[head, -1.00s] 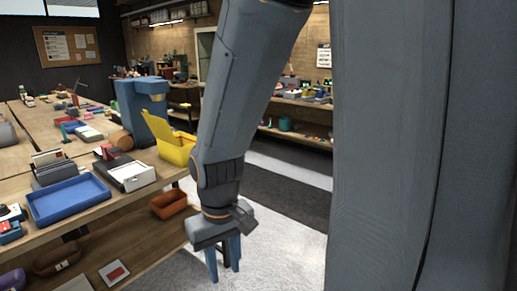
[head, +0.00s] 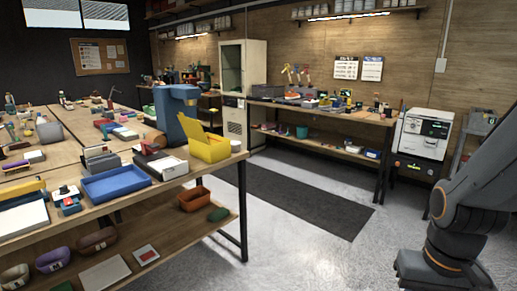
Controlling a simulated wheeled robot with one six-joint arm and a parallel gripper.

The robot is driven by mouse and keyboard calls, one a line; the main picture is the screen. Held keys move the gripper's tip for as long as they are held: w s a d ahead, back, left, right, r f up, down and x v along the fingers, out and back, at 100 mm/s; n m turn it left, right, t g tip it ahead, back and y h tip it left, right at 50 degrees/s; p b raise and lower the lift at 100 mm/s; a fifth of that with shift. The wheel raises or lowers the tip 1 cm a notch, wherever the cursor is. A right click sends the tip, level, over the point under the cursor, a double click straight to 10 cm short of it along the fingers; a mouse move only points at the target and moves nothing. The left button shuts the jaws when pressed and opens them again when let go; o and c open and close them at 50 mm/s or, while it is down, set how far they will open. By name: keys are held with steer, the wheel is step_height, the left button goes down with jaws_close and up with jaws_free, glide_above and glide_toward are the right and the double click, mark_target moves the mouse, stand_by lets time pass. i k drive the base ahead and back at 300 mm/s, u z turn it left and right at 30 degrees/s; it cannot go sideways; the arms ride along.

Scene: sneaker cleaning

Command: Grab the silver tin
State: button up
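A small pale grey, round, tin-like object (head: 235,146) stands at the near right corner of the wooden workbench, just right of the yellow open-lidded box. It may be the silver tin, but it is too small to be sure. My gripper (head: 440,272) is at the bottom right, well right of the bench and over the floor. Only its body shows; the fingers are cut off by the lower edge, so their opening is hidden.
The workbench (head: 110,202) carries the yellow box (head: 207,143), a blue tray (head: 115,183) and a blue machine (head: 176,112). An orange bin (head: 194,199) sits on its lower shelf. Open floor with a dark mat (head: 300,200) lies between bench and arm. A back counter (head: 320,110) lines the wall.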

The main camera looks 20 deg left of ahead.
mark_target(235, 144)
steer(key=z, duration=0.1)
steer(key=i, duration=1.4)
steer(key=u, duration=0.35)
steer(key=i, duration=1)
steer(key=u, duration=1.4)
steer(key=i, duration=0.85)
steer(key=u, duration=0.95)
steer(key=i, duration=0.55)
steer(key=z, duration=0.05)
